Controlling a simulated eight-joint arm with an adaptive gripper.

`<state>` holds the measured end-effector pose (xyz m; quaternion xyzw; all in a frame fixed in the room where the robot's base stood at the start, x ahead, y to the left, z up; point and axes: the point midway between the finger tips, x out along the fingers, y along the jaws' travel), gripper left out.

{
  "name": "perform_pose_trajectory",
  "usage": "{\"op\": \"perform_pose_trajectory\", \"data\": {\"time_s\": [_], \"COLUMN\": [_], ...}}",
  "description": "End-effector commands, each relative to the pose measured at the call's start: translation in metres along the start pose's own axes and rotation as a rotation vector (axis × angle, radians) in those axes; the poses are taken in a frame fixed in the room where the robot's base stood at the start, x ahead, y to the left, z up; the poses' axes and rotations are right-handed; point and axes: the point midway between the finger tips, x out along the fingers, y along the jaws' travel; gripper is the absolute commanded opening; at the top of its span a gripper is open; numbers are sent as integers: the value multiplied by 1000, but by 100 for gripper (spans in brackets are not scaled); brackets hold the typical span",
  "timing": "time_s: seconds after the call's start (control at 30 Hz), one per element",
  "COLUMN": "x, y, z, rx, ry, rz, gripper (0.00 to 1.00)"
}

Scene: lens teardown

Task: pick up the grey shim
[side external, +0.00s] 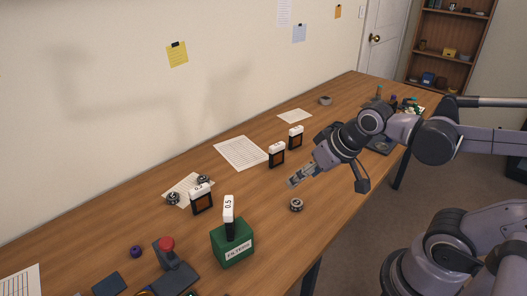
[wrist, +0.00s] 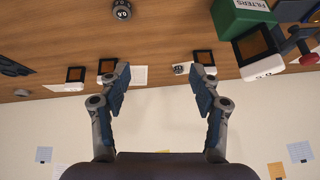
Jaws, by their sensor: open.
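No part is clearly readable as the grey shim. A small grey round piece (side external: 325,100) lies near the wall at the far part of the bench; it appears to show at the left of the wrist view (wrist: 22,93), and I cannot tell if it is the shim. A dark numbered cylinder (side external: 296,204) stands near the front edge, also in the wrist view (wrist: 122,10). My gripper (side external: 293,181) is above the bench, just behind that cylinder in the side view. In the wrist view its two fingers (wrist: 160,82) are apart with nothing between them.
Orange-windowed filters stand at mid bench (side external: 277,155) and further left (side external: 201,201). A green box (side external: 233,243) holds another upright filter. A red-knobbed device (side external: 170,262) is at front left. Small cylinders (side external: 173,199) lie on paper.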

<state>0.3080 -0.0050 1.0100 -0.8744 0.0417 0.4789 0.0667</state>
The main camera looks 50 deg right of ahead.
Motion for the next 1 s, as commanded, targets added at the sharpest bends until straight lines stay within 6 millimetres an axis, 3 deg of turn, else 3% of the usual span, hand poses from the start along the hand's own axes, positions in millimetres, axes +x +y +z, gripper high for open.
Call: {"op": "perform_pose_trajectory", "data": {"time_s": [0.3,0.6,0.8,1.0], "x": [29,70,90,100], "y": [24,52,65,68], "z": [-25,-34,-32,-28], "rx": [689,1338,1608,1685], "ry": [-196,-317,-341,-344], "rz": [135,372,506,548], "gripper": [64,64,64,64]}}
